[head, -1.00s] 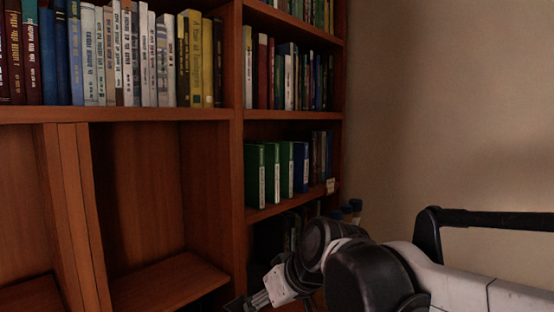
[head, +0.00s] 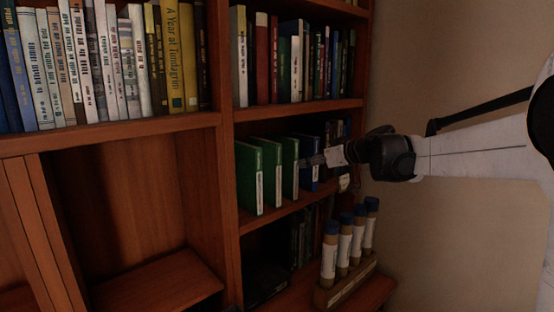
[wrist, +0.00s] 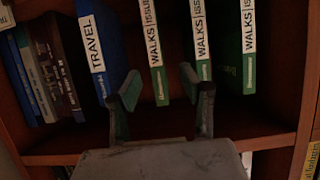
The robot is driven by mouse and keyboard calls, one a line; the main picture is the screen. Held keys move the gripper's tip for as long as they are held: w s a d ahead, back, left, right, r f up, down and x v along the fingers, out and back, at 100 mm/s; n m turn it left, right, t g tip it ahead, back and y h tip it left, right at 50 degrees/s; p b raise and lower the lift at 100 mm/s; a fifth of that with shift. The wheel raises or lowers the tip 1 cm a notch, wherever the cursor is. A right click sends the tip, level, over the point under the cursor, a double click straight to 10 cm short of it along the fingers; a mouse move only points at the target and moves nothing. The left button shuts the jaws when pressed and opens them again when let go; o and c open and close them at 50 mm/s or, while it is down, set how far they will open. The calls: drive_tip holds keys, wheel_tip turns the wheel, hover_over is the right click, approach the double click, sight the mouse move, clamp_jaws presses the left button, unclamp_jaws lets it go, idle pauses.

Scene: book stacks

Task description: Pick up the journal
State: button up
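Upright volumes stand on the middle shelf of the narrow bay. In the wrist view they are a green one labelled WALKS ISSUE (wrist: 157,60), a second green one (wrist: 200,40), a third green one (wrist: 235,50) and a blue one labelled TRAVEL (wrist: 97,50). Which is the journal I cannot tell for sure. Contact is unclear.
A rack of blue-capped tubes (head: 346,240) stands on the lower right. Thinner books (wrist: 50,70) stand beyond the blue volume. The shelf board (wrist: 60,145) runs below the volumes, and a row of books (head: 290,60) fills the shelf above. The large left compartment (head: 120,220) is empty.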

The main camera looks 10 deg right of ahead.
sight(284, 164)
drive_tip(key=p+x, duration=0.1)
drive_tip(key=x, duration=0.7)
drive_tip(key=shift+w+a, duration=0.1)
drive_tip(key=shift+w, duration=0.2)
drive_tip(key=shift+w+a+f+p, duration=0.1)
drive_tip(key=shift+w+a+p, duration=0.1)
drive_tip(key=shift+w+p, duration=0.3)
drive_tip(key=shift+w+a+f+p, duration=0.15)
drive_tip(key=shift+w+a, duration=0.1)
drive_tip(key=shift+w, duration=0.45)
drive_tip(key=shift+w+a+f+p, duration=0.1)
drive_tip(key=shift+w+a+p, duration=0.1)
drive_tip(key=shift+w+p, duration=0.3)
drive_tip(key=shift+x, duration=0.85)
drive_tip(key=shift+d, duration=0.1)
clamp_jaws()
